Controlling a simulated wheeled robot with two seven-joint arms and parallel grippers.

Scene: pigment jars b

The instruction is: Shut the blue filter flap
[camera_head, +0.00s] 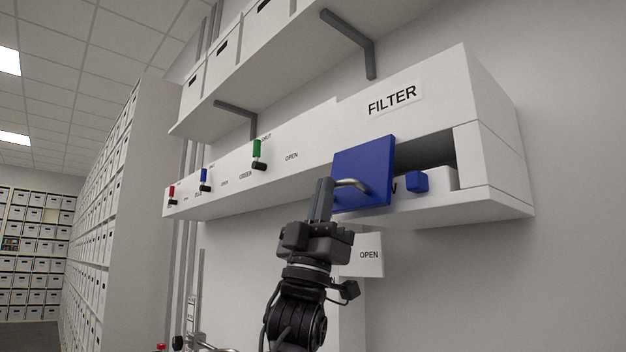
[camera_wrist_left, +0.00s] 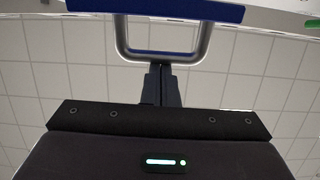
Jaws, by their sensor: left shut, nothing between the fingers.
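The blue filter flap (camera_head: 362,172) stands out from the front of the white FILTER box, and a dark opening (camera_head: 430,152) shows beside it on the right. A grey U-shaped handle (camera_head: 354,185) is on the flap; the wrist view shows the handle (camera_wrist_left: 162,57) and the flap's blue edge (camera_wrist_left: 155,10). My left gripper (camera_head: 324,185) is shut and empty, fingers upward. Its fingertips (camera_wrist_left: 161,68) are at the handle's bar; whether they touch it I cannot tell. My right gripper is not in view.
A blue knob (camera_head: 417,182) sits on the box to the right of the flap. Green (camera_head: 257,148), blue (camera_head: 204,176) and red (camera_head: 171,192) levers line the panel at left. A shelf (camera_head: 290,75) with boxes hangs above. An OPEN sign (camera_head: 369,255) is below.

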